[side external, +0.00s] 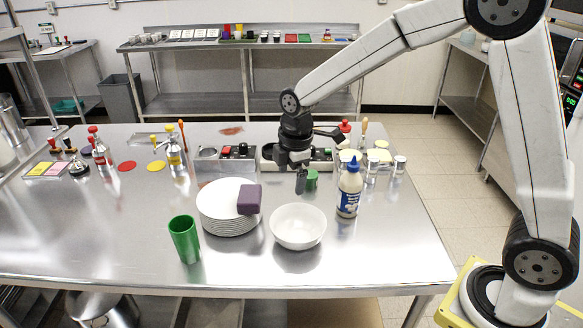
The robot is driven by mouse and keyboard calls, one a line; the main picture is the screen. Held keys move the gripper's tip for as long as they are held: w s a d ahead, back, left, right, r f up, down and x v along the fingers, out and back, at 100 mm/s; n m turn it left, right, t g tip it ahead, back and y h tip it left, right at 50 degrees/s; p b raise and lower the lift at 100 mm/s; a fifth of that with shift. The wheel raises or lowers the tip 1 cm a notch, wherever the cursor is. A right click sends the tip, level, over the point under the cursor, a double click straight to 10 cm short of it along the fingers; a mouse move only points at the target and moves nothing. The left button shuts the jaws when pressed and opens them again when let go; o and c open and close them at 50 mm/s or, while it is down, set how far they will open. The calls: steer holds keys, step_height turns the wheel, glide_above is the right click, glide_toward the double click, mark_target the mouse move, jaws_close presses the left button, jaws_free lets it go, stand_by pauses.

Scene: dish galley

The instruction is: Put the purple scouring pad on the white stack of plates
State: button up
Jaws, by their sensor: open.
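The purple scouring pad (249,199) rests on the right part of the white stack of plates (222,216), near the rim. The stack stands left of centre on the steel table. My gripper (300,183) is open and points down, above and to the right of the pad and apart from it. It hangs behind the white bowl, and nothing shows between its fingers.
A white bowl (298,226) stands right of the stack, and a green cup (185,239) stands at its left front. A glue bottle (349,188) is right of the bowl. A small green object (312,180) is beside my gripper. The front right tabletop is clear.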

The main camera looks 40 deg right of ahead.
steer(key=s+d+f+m, duration=0.1)
steer(key=s+f+m, duration=0.1)
steer(key=s+m, duration=0.5)
steer(key=s+d+f+m+t, duration=0.1)
steer(key=s+d+f+m, duration=0.1)
steer(key=s+m, duration=0.5)
steer(key=shift+s+d, duration=0.2)
steer(key=shift+s, duration=0.95)
